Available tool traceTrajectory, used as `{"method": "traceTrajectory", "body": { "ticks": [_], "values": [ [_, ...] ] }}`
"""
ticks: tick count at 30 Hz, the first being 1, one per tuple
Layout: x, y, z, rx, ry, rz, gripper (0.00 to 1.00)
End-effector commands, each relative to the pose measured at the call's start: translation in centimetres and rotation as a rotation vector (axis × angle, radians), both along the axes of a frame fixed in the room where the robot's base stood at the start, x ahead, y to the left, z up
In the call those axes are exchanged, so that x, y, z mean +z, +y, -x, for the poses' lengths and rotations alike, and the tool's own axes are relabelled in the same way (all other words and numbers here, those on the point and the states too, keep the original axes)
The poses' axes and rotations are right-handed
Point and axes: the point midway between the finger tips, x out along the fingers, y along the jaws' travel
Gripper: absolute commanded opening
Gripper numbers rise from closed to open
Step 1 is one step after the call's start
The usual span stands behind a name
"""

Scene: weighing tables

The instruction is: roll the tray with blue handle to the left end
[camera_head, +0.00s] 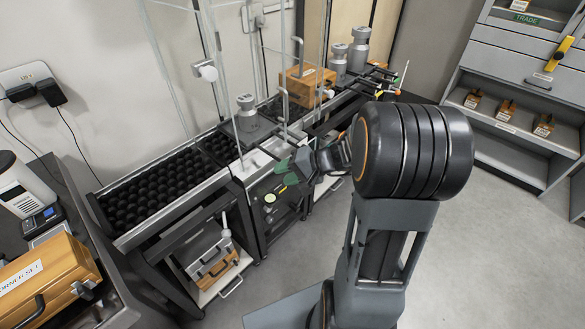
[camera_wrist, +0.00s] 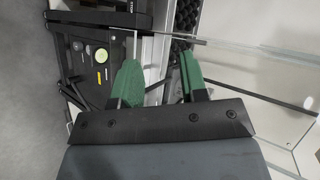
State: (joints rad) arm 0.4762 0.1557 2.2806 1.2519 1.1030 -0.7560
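I cannot make out a blue handle in either view. In the head view a grey slab (camera_head: 262,131) bearing a metal weight (camera_head: 245,104) stands at the far end of the black ball-roller bed (camera_head: 160,186); I cannot tell whether this is the tray. My gripper (camera_head: 291,173) is beside the front edge of the middle table section, right of the roller bed. In the wrist view its two green fingers (camera_wrist: 158,77) stand apart with nothing clearly held between them. My arm hides part of the tables on the right.
A wooden case (camera_head: 305,86) and larger metal weights (camera_head: 359,48) stand further back. A clear screen rises over the tables. Another wooden case (camera_head: 45,280) and a white-grey device (camera_head: 22,186) sit at left. Shelves (camera_head: 520,125) stand right; the floor between is clear.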

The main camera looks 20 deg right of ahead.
Motion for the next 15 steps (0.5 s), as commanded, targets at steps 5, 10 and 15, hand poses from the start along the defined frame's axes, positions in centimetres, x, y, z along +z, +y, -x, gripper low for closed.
{"method": "traceTrajectory", "body": {
  "ticks": [5, 10, 15],
  "values": [
    [-6.1, -7.3, -4.1, -0.295, -0.137, -0.168, 0.40],
    [-9.0, -12.3, -5.5, -0.483, -0.232, -0.217, 0.40],
    [-10.1, -14.0, -6.5, -0.558, -0.270, -0.227, 0.40]
  ]
}}
